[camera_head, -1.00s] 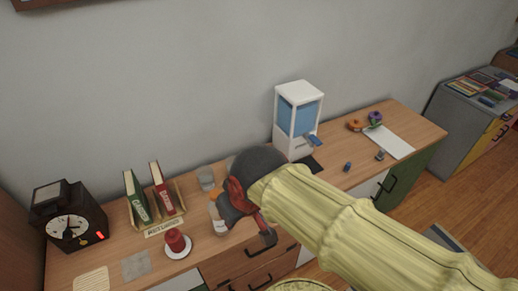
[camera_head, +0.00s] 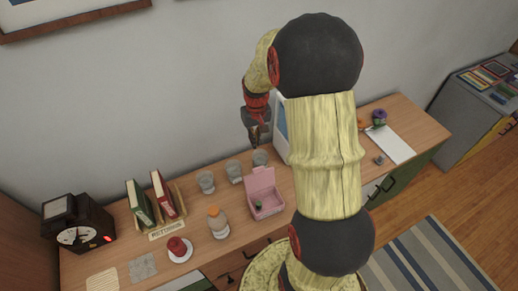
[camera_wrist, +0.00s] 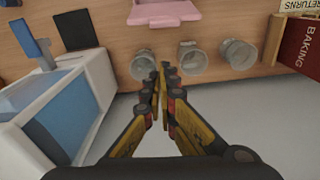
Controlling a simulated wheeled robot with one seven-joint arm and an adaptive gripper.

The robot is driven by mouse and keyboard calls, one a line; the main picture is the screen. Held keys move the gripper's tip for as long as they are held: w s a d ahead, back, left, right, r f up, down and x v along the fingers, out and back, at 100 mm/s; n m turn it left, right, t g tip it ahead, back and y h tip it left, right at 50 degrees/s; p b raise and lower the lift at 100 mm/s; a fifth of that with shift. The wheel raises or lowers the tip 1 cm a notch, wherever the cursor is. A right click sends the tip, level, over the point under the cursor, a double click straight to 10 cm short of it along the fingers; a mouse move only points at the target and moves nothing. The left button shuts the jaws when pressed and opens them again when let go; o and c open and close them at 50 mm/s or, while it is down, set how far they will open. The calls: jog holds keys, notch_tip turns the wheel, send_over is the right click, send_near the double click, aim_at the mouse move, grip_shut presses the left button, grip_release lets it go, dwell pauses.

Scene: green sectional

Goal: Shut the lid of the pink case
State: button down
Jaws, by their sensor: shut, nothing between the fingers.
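The pink case (camera_head: 268,208) stands on the wooden desk top with its lid (camera_head: 260,181) standing up at the back edge, on the wall side. A small dark green item (camera_head: 258,204) lies inside it. In the wrist view, part of the pink lid (camera_wrist: 165,12) shows at the top edge, and the rest of the case is cut off. My gripper (camera_head: 254,142) is above the back of the desk, behind and above the lid and apart from it. In the wrist view its fingers (camera_wrist: 161,75) are together and empty.
Several clear glasses (camera_head: 234,169) stand behind the case, close below my gripper. A white and blue dispenser (camera_wrist: 60,110) stands beside them, mostly hidden by my arm in the head view. The wall is close behind.

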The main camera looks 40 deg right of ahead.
notch_tip(320, 180, down, 10)
jog(key=w, duration=0.1)
jog(key=s, duration=0.1)
jog(key=s+r, duration=0.1)
jog(key=s+a, duration=0.1)
jog(key=shift+s+r+b, duration=0.25)
jog(key=shift+r+b, duration=0.05)
jog(key=shift+r, duration=0.05)
jog(key=shift+t, duration=0.3)
